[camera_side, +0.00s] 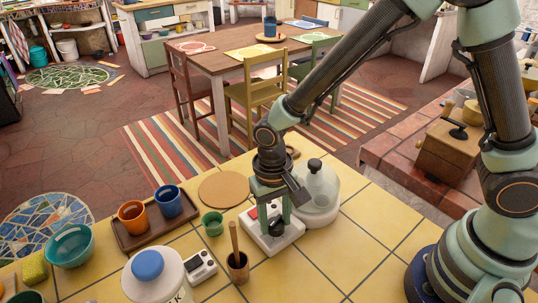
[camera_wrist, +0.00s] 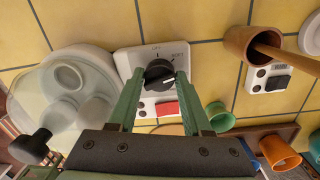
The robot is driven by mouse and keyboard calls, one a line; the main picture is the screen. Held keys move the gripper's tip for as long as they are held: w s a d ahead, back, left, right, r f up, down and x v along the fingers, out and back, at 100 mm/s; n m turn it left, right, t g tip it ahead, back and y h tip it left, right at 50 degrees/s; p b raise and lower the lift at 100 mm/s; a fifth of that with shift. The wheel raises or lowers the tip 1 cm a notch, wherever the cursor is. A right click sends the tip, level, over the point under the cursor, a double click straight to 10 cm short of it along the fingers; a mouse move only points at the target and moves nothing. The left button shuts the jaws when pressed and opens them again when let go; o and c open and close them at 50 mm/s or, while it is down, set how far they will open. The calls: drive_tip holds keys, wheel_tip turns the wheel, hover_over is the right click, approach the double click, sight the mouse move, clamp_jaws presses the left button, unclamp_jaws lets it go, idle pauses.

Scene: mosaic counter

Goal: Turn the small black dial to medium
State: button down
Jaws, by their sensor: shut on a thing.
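The small black dial (camera_wrist: 159,74) sits on a white control box (camera_wrist: 150,55) with small printed labels along the dial's far side in the wrist view. A pale pointer mark shows on the dial, toward the right-hand label. My gripper (camera_wrist: 160,78) is shut on the dial, with one green finger on each side of it. In the side view my gripper (camera_side: 271,222) points down at the white box (camera_side: 286,240), and the dial (camera_side: 277,227) shows between the fingers.
A red switch (camera_wrist: 167,108) is on the same box. A glass dome with a black knob (camera_wrist: 30,147) stands close beside it. A green cup (camera_side: 212,223), a brown pot with a wooden stick (camera_side: 238,267), and a tray (camera_side: 128,239) with two cups are nearby.

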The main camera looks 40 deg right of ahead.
sight(271, 220)
drive_tip(key=m, duration=0.4)
drive_tip(key=shift+a+m, duration=0.1)
drive_tip(key=shift+m, duration=0.3)
drive_tip(key=shift+w+m, duration=0.1)
drive_tip(key=shift+m, duration=0.5)
drive_tip(key=shift+w+r, duration=0.1)
drive_tip(key=shift+c, duration=2.2)
unclamp_jaws()
drive_tip(key=shift+o, duration=0.4)
wheel_tip(271, 220, up, 12)
drive_tip(key=shift+w, duration=0.25)
drive_tip(key=shift+r, duration=0.1)
